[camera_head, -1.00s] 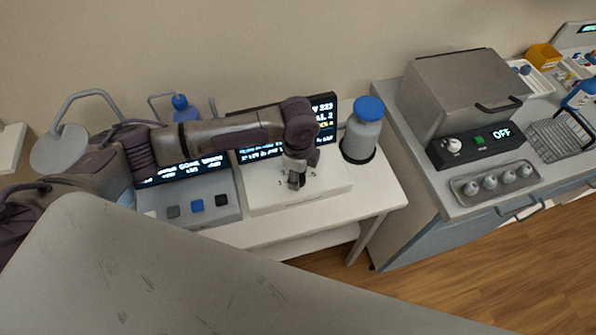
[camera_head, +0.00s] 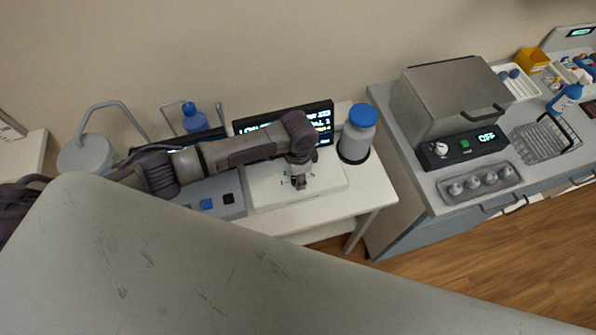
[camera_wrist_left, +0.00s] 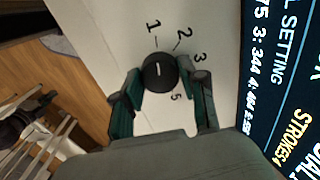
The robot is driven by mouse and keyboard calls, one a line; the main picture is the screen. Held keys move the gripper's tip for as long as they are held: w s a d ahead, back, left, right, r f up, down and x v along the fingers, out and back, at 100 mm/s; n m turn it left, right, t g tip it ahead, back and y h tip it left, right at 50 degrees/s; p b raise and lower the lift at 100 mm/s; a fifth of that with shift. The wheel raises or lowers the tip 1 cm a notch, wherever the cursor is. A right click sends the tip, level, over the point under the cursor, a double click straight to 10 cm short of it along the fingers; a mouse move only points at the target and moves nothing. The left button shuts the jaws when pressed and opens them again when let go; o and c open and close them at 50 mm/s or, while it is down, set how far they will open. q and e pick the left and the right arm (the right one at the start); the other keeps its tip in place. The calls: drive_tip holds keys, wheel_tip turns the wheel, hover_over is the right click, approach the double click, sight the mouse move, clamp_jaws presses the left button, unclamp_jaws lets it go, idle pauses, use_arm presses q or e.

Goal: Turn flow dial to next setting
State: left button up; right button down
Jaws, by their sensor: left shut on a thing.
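The flow dial (camera_wrist_left: 159,72) is a round black knob with a short white pointer line, on a white panel (camera_wrist_left: 98,28). Printed numbers 1, 2, 3 and 5 show around it in the left wrist view. The pointer lies roughly toward 1, though the exact setting is hard to tell. My left gripper (camera_wrist_left: 166,80) is shut on the dial, a finger on either side. In the head view the left gripper (camera_head: 299,182) points down onto the white dial unit (camera_head: 270,195), hiding most of the dial. My right gripper is not in view.
A dark display (camera_head: 324,113) with lit text stands behind the dial unit. A grey bottle with a blue cap (camera_head: 355,140) stands to its right. A button panel (camera_head: 228,210) lies to its left. A large grey surface (camera_head: 200,270) fills the foreground.

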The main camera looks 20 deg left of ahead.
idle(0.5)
use_arm(q)
drive_tip(key=o, duration=1.1)
drive_tip(key=shift+o, duration=0.2)
drive_tip(key=shift+r, duration=0.1)
wheel_tip(320, 180, up, 12)
